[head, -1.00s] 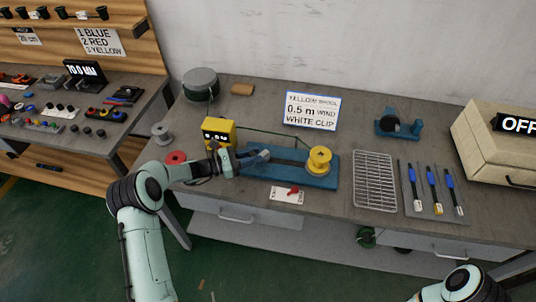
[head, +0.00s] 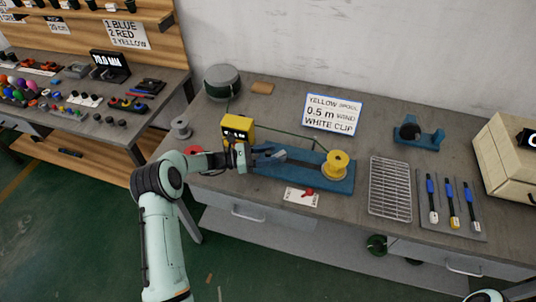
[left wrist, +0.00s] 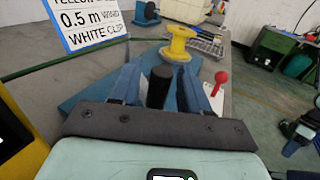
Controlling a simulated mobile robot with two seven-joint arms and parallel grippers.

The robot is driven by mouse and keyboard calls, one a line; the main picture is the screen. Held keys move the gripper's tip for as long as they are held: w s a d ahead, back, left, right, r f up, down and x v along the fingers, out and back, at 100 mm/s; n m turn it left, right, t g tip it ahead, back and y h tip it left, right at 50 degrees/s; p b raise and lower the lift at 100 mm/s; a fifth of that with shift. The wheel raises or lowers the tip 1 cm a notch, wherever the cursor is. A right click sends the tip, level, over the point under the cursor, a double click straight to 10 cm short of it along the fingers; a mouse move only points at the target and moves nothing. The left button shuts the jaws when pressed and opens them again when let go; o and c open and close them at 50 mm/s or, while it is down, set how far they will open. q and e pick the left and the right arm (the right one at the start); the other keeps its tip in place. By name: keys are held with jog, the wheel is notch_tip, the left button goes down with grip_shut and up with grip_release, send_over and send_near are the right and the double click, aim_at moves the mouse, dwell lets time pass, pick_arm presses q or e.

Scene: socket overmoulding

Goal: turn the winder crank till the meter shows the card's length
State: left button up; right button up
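The blue winder (head: 320,178) stands on the grey bench with a yellow spool (head: 337,163) at its right end. The yellow meter (head: 237,128) stands at its left; its digits are too small to read. The card (head: 333,114) behind reads yellow spool, 0.5 m wind, white clip. My left gripper (head: 283,155) is over the winder's left part. In the left wrist view a black upright knob (left wrist: 160,86) stands between its open fingers, with gaps showing on both sides; it looks like the crank handle.
A red-knobbed white plate (head: 302,196) lies in front of the winder. A wire rack (head: 390,188) and several blue-handled tools (head: 452,203) lie to the right. A green-black reel (head: 222,83) and a blue holder (head: 418,134) stand at the back.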

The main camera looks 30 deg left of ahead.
pick_arm(q)
jog(key=b+v, duration=0.1)
jog(key=v, duration=1.2)
jog(key=shift+s+a, duration=0.1)
jog(key=shift+a, duration=0.05)
pick_arm(e)
jog(key=shift+s+f, duration=0.25)
jog(key=shift+f, duration=0.2)
jog(key=shift+s+f, duration=0.2)
jog(key=shift+f, duration=0.25)
pick_arm(q)
jog(key=shift+c, duration=0.3)
